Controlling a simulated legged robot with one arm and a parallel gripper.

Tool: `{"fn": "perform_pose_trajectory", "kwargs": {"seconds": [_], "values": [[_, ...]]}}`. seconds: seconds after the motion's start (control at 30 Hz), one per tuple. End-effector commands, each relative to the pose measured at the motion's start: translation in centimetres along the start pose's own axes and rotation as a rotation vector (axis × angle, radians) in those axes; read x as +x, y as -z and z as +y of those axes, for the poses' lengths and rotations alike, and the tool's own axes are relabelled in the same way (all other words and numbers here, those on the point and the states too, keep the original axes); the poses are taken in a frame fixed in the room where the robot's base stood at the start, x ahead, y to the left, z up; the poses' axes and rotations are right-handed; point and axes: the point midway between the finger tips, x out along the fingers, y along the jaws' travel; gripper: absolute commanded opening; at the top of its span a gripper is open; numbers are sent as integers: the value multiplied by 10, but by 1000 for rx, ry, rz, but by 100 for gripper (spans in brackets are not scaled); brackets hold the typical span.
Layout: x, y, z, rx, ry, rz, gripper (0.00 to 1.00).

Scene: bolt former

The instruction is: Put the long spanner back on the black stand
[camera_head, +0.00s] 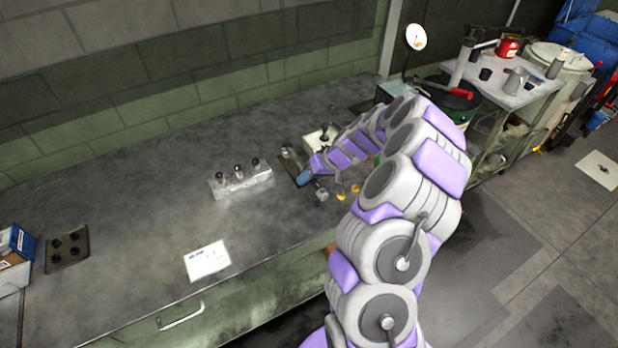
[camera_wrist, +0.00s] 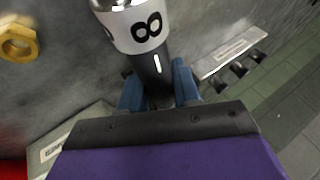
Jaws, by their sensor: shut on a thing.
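My gripper (camera_wrist: 157,88) has blue fingers closed on the dark handle of a tool with a white band marked 8 and a silver end. I take this tool (camera_wrist: 140,28) for the long spanner. In the head view my gripper (camera_head: 305,177) is low over the workbench, and a small silver end (camera_head: 321,193) shows beside it. My arm hides part of this area. A dark flat piece (camera_head: 287,168) lies by the gripper, partly covered; I cannot tell if it is the black stand.
A silver rack (camera_head: 228,190) with black-knobbed pieces stands left of the gripper; it also shows in the wrist view (camera_wrist: 225,52). A yellow nut (camera_wrist: 33,42) lies nearby. A dark tray (camera_head: 55,265) and a white card (camera_head: 207,261) lie further left. The bench (camera_head: 130,225) between is clear.

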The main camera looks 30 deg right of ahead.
Motion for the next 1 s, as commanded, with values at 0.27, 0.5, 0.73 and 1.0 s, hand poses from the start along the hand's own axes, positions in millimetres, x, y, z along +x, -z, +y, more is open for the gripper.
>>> {"fn": "perform_pose_trajectory", "kwargs": {"seconds": [0.27, 0.5, 0.73, 1.0], "values": [[0, 1, 0, 0, 0, 1, 36], [0, 0, 0, 0, 0, 0, 59], [0, 0, 0, 0, 0, 0, 62], [-23, 2, 0, 0, 1, 3, 62]]}}
